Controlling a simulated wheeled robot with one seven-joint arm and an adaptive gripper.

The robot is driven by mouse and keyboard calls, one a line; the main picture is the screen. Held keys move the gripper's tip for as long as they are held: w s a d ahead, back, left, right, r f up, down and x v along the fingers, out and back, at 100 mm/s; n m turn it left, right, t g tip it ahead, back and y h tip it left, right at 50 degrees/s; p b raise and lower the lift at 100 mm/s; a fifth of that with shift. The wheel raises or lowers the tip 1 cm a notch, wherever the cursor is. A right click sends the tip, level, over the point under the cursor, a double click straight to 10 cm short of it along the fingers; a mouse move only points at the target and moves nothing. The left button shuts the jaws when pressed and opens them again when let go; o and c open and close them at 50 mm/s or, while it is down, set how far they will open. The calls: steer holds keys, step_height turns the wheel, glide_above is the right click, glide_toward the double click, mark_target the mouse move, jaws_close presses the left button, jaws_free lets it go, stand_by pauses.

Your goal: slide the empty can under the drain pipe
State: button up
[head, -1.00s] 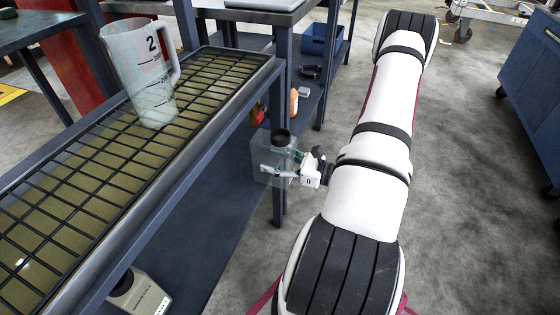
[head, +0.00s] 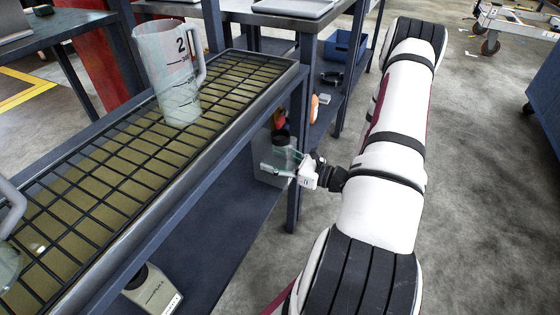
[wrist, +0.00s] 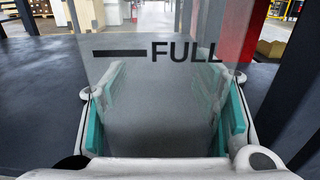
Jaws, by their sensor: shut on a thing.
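The can in my gripper is pale and see-through, with a dark round mouth. In the head view the can (head: 268,179) is beside the trolley's corner leg, below the tray's edge. In the wrist view its wall (wrist: 155,110) carries the word FULL and a black line. My gripper (head: 281,168) is shut on it, teal pads (wrist: 162,112) on both sides. I cannot tell whether its base touches the lower shelf. A red fitting (head: 279,119) shows under the tray, just above the can's mouth. The drain pipe's outlet is not clearly visible.
A grated tray (head: 128,262) tops the trolley, with a measuring jug (head: 172,80) on it. Another jug's handle (head: 12,205) shows at the left edge. A labelled can (head: 153,290) stands on the lower shelf (head: 225,240). The corner leg (head: 293,215) is close to my gripper.

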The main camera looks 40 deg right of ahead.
mark_target(292, 166)
steer(key=shift+x, duration=1.1)
steer(key=shift+f, duration=0.25)
steer(key=o, duration=1.8)
steer(key=shift+c, duration=0.2)
steer(key=shift+s, duration=0.1)
steer(key=v, duration=1.2)
